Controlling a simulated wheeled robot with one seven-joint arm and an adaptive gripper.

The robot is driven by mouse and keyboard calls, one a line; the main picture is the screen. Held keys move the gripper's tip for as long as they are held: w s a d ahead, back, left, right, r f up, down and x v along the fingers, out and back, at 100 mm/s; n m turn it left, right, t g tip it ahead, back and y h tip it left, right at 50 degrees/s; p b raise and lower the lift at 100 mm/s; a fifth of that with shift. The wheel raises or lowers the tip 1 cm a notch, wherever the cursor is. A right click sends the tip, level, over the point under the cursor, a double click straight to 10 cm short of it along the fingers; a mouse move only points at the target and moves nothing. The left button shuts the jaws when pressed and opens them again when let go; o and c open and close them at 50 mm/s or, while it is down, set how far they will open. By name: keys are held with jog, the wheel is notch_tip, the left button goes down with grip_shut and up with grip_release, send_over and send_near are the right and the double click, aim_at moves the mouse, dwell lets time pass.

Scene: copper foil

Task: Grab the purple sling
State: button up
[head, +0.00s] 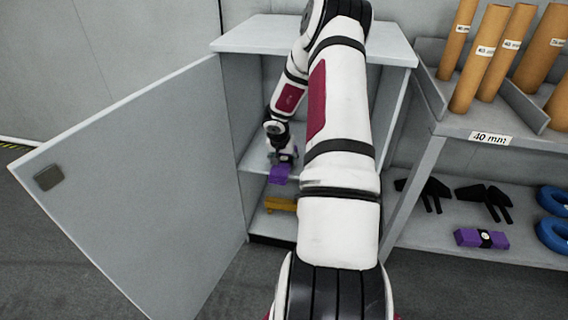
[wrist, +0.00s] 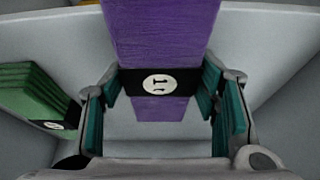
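The purple sling (wrist: 165,32) is a folded bundle with a black band and a round white label. It shows at the cabinet's middle shelf in the head view (head: 279,174), overlapping the shelf's front edge. My gripper (wrist: 160,84) is around it, with one teal-padded finger on each side of the black band. The fingers look spread, with the pads very close to the band's edges. I cannot tell whether they touch it. In the head view my gripper (head: 284,157) is small and partly hidden against the sling.
A green sling (wrist: 38,92) lies to the left. A yellow sling (head: 280,204) is on the shelf below. The open cabinet door (head: 130,190) stands left of my arm. The right rack holds cardboard tubes (head: 480,55), another purple sling (head: 480,238) and blue rings (head: 552,232).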

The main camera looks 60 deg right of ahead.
jog(key=c, duration=0.8)
jog(key=shift+o, duration=0.2)
jog(key=shift+r, duration=0.15)
